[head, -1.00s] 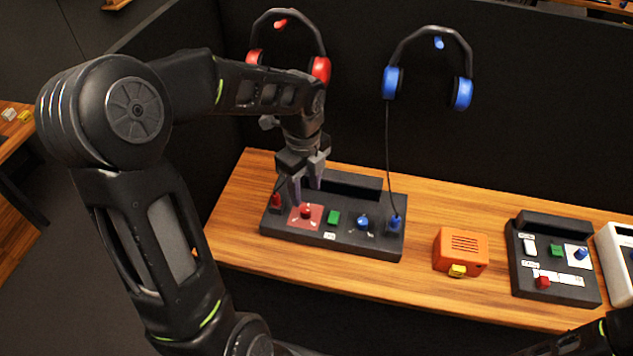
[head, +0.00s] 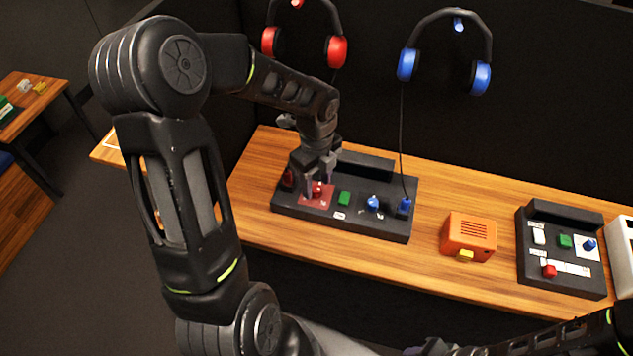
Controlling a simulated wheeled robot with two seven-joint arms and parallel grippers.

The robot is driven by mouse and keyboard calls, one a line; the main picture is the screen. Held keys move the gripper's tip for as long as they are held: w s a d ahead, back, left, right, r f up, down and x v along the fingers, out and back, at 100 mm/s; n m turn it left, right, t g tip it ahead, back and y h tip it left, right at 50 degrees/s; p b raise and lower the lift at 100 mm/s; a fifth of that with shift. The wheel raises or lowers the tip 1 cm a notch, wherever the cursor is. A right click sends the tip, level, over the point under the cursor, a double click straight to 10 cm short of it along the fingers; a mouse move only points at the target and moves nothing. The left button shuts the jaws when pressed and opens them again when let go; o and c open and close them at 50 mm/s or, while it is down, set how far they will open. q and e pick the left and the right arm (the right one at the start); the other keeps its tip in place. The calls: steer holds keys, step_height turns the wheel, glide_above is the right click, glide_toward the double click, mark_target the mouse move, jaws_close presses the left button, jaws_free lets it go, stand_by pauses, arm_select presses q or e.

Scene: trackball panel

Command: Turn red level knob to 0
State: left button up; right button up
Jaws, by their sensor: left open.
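The red level knob (head: 318,188) stands on a red square patch on the left part of a black panel (head: 340,222). My left gripper (head: 318,184) comes down over it from above, with its fingers pointing down, open and on either side of the knob. Whether the fingers touch the knob cannot be told. The knob's pointer and the scale around it are too small and partly covered to read. My right arm shows at the bottom right edge, but its gripper is not clearly in view.
On the same panel are a red plug (head: 288,178), a green button (head: 344,198), a blue knob (head: 373,203) and a blue plug (head: 405,205). Red headphones (head: 336,51) and blue headphones (head: 480,76) hang behind. An orange box (head: 468,237) and another black panel (head: 560,277) stand to the right.

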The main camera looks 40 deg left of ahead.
arm_select(q)
steer(key=shift+f, duration=0.5)
steer(key=shift+c, duration=0.4)
jaws_close()
